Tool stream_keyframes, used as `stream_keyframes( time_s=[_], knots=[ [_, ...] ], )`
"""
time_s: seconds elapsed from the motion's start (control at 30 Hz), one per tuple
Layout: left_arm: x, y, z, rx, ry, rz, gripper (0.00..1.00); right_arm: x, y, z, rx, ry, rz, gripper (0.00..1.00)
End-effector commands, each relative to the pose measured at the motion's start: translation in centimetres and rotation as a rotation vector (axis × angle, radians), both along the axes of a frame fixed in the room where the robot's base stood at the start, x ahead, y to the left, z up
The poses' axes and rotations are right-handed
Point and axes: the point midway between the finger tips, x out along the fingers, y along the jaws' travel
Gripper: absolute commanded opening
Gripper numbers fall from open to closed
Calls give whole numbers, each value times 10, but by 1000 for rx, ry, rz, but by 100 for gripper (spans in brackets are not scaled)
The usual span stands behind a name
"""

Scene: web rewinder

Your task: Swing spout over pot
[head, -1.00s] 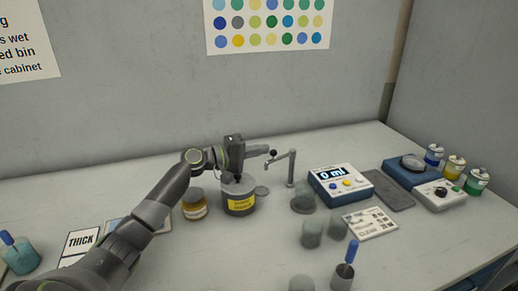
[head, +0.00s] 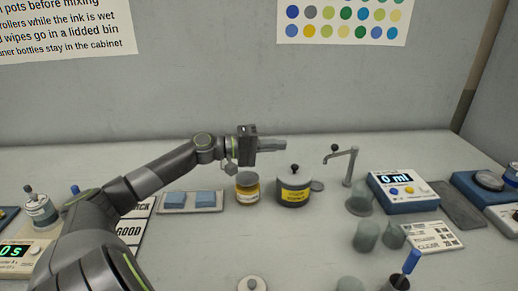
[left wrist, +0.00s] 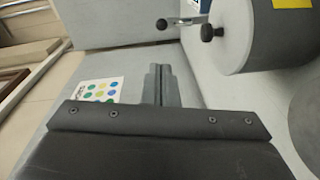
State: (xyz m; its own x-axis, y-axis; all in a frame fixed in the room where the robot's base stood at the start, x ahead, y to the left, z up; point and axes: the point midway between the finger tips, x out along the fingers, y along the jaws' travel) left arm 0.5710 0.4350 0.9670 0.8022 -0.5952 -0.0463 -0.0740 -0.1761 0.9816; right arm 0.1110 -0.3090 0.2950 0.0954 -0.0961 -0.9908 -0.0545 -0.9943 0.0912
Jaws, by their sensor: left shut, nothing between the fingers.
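The spout (head: 341,154) is a thin grey arm on an upright post with a black knob on top. In the head view its free end points left, toward the dark grey pot (head: 294,196) with a yellow label and black knob. My right gripper is out of view.
An amber jar (head: 247,188) stands left of the dark pot. A blue-and-white meter (head: 402,193) reading "0 ml" is right of the spout. More frosted pots (head: 366,236) and a blue-handled tool (head: 411,262) in a cup stand in front. A tray (head: 178,208) holds blue blocks.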

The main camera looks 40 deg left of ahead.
Motion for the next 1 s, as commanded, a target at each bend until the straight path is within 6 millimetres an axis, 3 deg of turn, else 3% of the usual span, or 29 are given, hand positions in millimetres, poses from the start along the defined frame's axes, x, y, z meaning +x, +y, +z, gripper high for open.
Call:
stream_keyframes(
  time_s=[0.4, 0.63, 1.0],
  knots=[
    [-31, 23, 1, 2, 4, 0, 0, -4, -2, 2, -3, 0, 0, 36],
    [-37, 27, 2, 0, 1, 1, 0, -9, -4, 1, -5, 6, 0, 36],
    [-37, 27, 3, 1, -1, 0, 0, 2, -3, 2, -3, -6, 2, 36]
  ],
)
